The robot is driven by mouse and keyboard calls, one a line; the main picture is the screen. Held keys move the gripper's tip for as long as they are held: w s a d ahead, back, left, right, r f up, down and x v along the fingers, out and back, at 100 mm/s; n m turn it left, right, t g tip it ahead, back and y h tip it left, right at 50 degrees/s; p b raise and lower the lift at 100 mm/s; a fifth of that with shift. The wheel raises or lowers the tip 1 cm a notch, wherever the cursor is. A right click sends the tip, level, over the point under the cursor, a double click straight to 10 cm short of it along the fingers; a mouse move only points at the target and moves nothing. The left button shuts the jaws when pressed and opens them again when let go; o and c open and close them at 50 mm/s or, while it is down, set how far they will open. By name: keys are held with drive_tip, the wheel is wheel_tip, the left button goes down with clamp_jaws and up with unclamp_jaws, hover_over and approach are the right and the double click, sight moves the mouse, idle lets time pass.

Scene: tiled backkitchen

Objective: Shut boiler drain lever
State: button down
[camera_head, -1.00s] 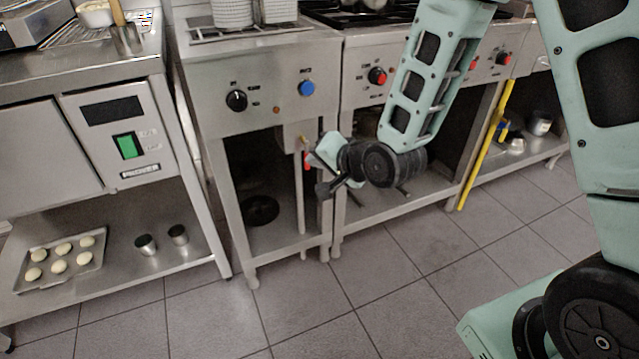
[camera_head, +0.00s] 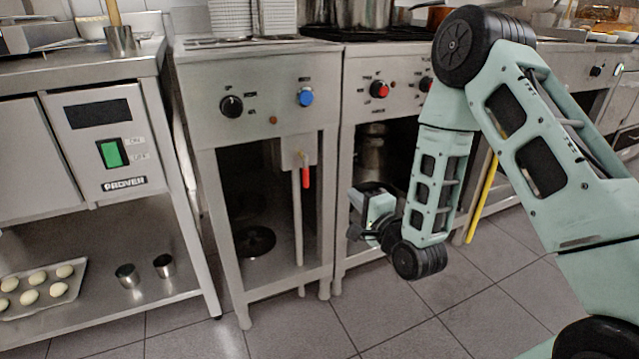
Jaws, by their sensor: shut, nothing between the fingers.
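The boiler drain lever (camera_head: 306,177) is a small red handle hanging down beside a thin vertical drain pipe (camera_head: 297,218). It sits at the right side of the open bay under the steel boiler unit (camera_head: 268,105). My gripper (camera_head: 352,232) is to the right of and below the lever, in front of the neighbouring unit's open shelf bay. It is apart from the lever. The fingers are small and dark, pointing left, and look shut with nothing held. The lever is in full view, with nothing in front of it.
A black knob (camera_head: 231,106) and a blue knob (camera_head: 305,97) are on the boiler panel. The prover cabinet (camera_head: 110,140) stands at the left above a shelf with a bun tray. A yellow pole (camera_head: 483,200) leans at the right. The tiled floor in front is clear.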

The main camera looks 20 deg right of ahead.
drive_tip(key=w+a+b, duration=0.3)
drive_tip(key=w+a, duration=0.2)
drive_tip(key=w, duration=0.5)
drive_tip(key=shift+w+a+b, duration=0.15)
drive_tip(key=shift+a+b, duration=0.1)
drive_tip(key=shift+b, duration=0.15)
